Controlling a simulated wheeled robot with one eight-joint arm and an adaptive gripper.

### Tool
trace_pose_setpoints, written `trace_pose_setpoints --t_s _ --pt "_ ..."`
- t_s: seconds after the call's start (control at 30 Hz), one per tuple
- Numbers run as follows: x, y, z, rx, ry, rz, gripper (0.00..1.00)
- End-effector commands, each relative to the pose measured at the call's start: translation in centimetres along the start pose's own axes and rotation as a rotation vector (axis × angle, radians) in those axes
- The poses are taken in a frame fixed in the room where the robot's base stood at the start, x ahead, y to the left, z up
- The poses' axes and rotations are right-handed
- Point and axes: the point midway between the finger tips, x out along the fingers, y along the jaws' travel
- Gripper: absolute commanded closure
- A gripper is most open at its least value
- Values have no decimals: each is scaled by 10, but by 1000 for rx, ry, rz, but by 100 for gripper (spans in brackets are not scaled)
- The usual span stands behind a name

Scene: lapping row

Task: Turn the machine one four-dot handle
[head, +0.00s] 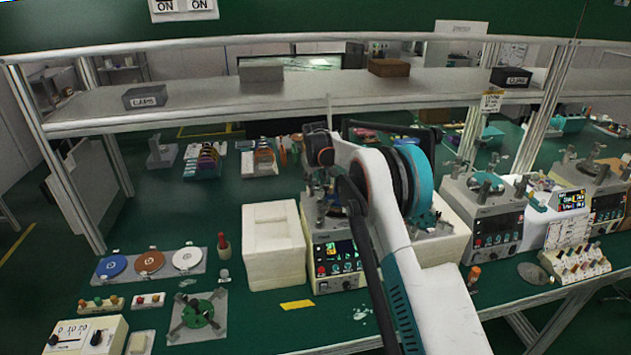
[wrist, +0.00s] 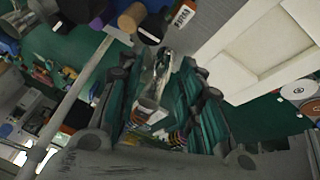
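A lapping machine (head: 335,262) with a dark lit panel and red buttons stands on the bench at the middle in the head view. My white and teal arm hides much of its top. Two similar machines stand further right, one (head: 497,228) in the middle right and one (head: 606,205) at the right edge. I cannot read which is machine one, and no four-dot mark can be made out on any handle. My gripper (wrist: 160,75) shows in the wrist view with its two teal fingers apart. A pale metallic shape shows between them, not clearly held. The gripper is hidden in the head view.
A cream block (head: 275,265) stands left of the middle machine; a cream box (wrist: 250,50) shows in the wrist view. A metal shelf (head: 220,96) spans above the bench. A disc tray (head: 150,278) and green fixture (head: 198,314) lie left. Green bench shows around the yellow label (head: 297,305).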

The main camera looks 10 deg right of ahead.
Motion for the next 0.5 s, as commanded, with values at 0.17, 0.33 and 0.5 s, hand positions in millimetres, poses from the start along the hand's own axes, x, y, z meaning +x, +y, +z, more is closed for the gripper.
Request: trace_pose_setpoints --t_s 0.17,0.33,0.5 --pt "7 0 0 0 0 0 66" --pt "7 0 0 0 0 0 66" --pt "7 0 0 0 0 0 89"
